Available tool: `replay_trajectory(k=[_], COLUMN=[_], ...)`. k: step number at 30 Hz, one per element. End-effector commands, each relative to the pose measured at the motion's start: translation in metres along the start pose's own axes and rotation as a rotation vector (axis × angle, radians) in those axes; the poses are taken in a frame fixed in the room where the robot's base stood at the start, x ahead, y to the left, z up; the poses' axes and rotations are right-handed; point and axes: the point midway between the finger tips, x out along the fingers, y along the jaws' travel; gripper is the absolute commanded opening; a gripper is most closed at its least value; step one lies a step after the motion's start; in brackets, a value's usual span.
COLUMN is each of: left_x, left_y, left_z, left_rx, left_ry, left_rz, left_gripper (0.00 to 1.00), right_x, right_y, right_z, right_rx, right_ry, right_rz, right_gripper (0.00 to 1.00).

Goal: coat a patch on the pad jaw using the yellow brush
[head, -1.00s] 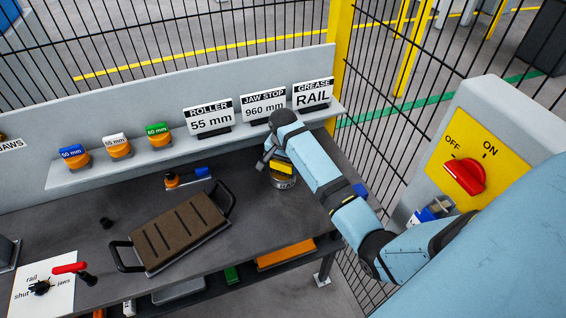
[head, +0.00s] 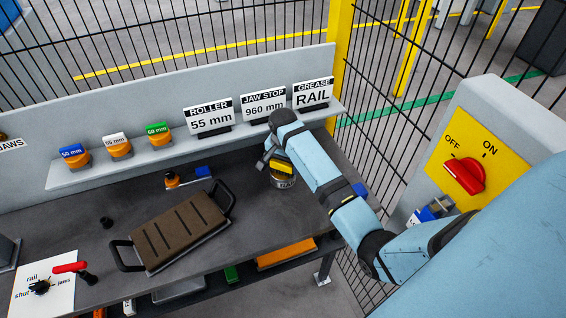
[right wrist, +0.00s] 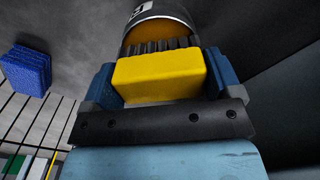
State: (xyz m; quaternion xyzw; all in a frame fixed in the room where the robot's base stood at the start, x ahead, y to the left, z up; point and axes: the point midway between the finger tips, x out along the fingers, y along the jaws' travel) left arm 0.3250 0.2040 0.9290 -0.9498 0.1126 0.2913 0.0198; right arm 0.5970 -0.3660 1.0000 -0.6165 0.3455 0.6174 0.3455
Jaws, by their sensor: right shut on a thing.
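My right gripper (head: 277,162) is shut on the yellow brush (head: 284,168), low over the bench at the right. In the right wrist view the yellow brush (right wrist: 160,76) sits between two blue fingertips, its dark bristles pointing at the mouth of a tin (right wrist: 157,18) with orange-brown contents. The tin (head: 283,182) stands on the bench right under the brush; whether the bristles touch the contents I cannot tell. The pad jaw (head: 180,232), a brown slotted slab with two dark handles, lies on the bench left of the tin. My left gripper is not in view.
A blue block (head: 203,172) and an orange item (head: 171,180) lie behind the pad jaw. A shelf (head: 180,165) with signs and small orange pieces runs along the back. Bare bench lies between pad jaw and tin.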

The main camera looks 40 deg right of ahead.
Motion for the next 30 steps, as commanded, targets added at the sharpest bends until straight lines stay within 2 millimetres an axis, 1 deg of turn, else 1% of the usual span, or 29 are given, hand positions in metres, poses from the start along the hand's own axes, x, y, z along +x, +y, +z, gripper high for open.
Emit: replay_trajectory(k=[21,25,30], left_x=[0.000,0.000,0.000], left_y=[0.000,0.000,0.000], left_z=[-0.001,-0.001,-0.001], left_rx=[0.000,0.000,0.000], left_ry=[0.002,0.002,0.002], left_rz=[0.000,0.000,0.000], left_gripper=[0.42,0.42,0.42], right_x=[-0.058,-0.066,-0.069], right_y=[0.000,0.000,0.000], right_z=[-0.001,0.000,0.000], right_rx=[0.001,0.001,0.000], right_ry=[0.002,0.002,0.001], right_rz=[-0.002,-0.003,-0.001], right_gripper=[0.65,0.65,0.65])
